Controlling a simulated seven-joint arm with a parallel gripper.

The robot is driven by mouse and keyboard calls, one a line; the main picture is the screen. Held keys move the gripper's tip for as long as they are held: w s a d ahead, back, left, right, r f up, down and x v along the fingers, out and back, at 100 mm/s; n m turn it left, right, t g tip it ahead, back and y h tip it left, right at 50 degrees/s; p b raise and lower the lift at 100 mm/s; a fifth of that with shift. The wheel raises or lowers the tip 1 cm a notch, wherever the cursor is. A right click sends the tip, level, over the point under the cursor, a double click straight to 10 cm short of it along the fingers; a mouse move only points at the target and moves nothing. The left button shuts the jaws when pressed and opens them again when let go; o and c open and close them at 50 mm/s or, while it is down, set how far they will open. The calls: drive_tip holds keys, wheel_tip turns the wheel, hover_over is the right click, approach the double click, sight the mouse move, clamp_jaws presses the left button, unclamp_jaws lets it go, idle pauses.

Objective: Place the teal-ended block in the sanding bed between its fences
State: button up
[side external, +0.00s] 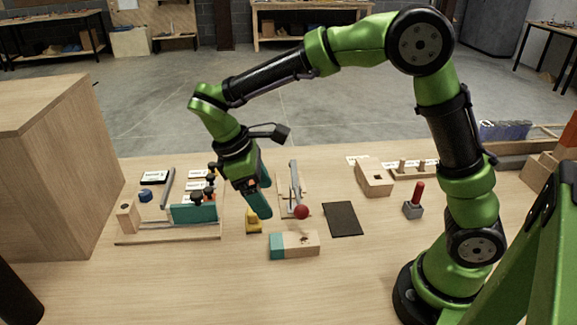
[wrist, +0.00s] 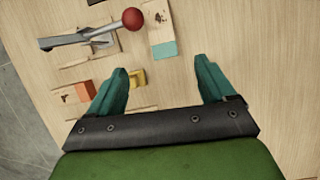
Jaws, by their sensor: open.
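The teal-ended block (side external: 305,243) lies flat on the bench in front of the red-knobbed clamp, its teal end to the left. In the wrist view the block (wrist: 159,20) is at top centre, teal end toward my gripper. My gripper (side external: 262,210) is open and empty above the bench, behind and left of the block.
A lever clamp with a red ball (side external: 301,211) stands behind the block. A small yellow piece (side external: 253,227) is below my gripper. A dark mat (side external: 343,219), a wooden box (side external: 374,177) and a red-handled tool (side external: 415,200) are to the right. The front bench is clear.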

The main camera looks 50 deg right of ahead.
hover_over(292, 239)
drive_tip(key=a, duration=0.1)
drive_tip(key=shift+n, duration=0.4)
drive_tip(key=f, duration=0.6)
drive_tip(key=w+f, duration=0.1)
drive_tip(key=f, duration=0.2)
drive_tip(key=shift+f, duration=0.15)
drive_tip(key=shift+x, duration=2.9)
drive_tip(key=shift+a+f, duration=0.1)
drive_tip(key=shift+f, duration=0.05)
drive_tip(key=c, duration=1.2)
drive_tip(key=shift+w+a+r, duration=0.2)
drive_tip(key=shift+w+r, duration=0.05)
drive_tip(key=shift+r, duration=0.15)
drive_tip(key=w+a+r, duration=0.7)
drive_tip(key=w+a, duration=0.1)
drive_tip(key=a, duration=0.1)
drive_tip(key=s+d+r+m+y, duration=0.1)
drive_tip(key=d+r+m, duration=0.2)
drive_tip(key=d, duration=0.2)
drive_tip(key=s+d+r+m+g+y, duration=0.1)
drive_tip(key=d+r+m, duration=0.2)
drive_tip(key=d+r, duration=0.1)
drive_tip(key=d+r+m+y, duration=0.1)
drive_tip(key=d+r+m, duration=0.2)
drive_tip(key=d, duration=0.3)
drive_tip(key=shift+s+r+g, duration=0.3)
drive_tip(key=shift+s+r, duration=0.1)
